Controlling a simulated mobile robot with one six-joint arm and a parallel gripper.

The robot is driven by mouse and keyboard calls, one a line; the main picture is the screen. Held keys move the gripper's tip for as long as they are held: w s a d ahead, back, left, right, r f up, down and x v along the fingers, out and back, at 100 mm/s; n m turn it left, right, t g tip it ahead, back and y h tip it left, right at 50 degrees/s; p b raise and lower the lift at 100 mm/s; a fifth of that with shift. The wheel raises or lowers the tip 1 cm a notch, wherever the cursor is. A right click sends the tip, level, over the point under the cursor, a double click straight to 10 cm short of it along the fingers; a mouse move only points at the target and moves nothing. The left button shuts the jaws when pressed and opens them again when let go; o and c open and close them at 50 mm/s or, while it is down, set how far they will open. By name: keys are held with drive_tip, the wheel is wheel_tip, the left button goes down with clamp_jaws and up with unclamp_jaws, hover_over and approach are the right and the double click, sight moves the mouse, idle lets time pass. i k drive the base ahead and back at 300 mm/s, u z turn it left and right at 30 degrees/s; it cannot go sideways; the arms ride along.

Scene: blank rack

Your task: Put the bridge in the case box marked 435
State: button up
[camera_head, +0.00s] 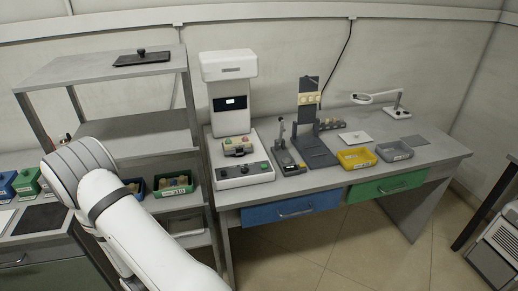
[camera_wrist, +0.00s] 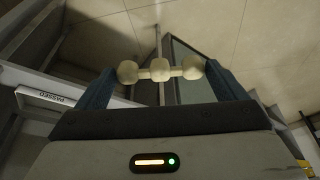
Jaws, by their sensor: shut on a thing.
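The bridge (camera_wrist: 161,70), a cream piece of three rounded lumps joined in a row, lies across my gripper (camera_wrist: 162,76) in the wrist view. The gripper's two blue-grey fingers are shut on its ends. In the head view my white arm fills the lower left, and the gripper and bridge cannot be seen. A green case box (camera_head: 173,186) with a white number label stands on the rack shelf, with a darker box (camera_head: 134,187) left of it, partly behind my arm. More boxes, one blue (camera_head: 7,184) and one green (camera_head: 27,182), stand at the far left. I cannot read 435 on any.
The grey rack (camera_head: 150,138) has an empty middle shelf and a black lidded plate (camera_head: 142,58) on top. A white machine (camera_head: 232,120), a yellow tray (camera_head: 357,159) and a grey tray (camera_head: 394,151) stand on the bench.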

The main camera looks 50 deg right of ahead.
sight(355, 161)
drive_tip(key=u, duration=1.1)
drive_tip(key=k, duration=2.5)
drive_tip(key=z, duration=1.7)
drive_tip(key=i, duration=1)
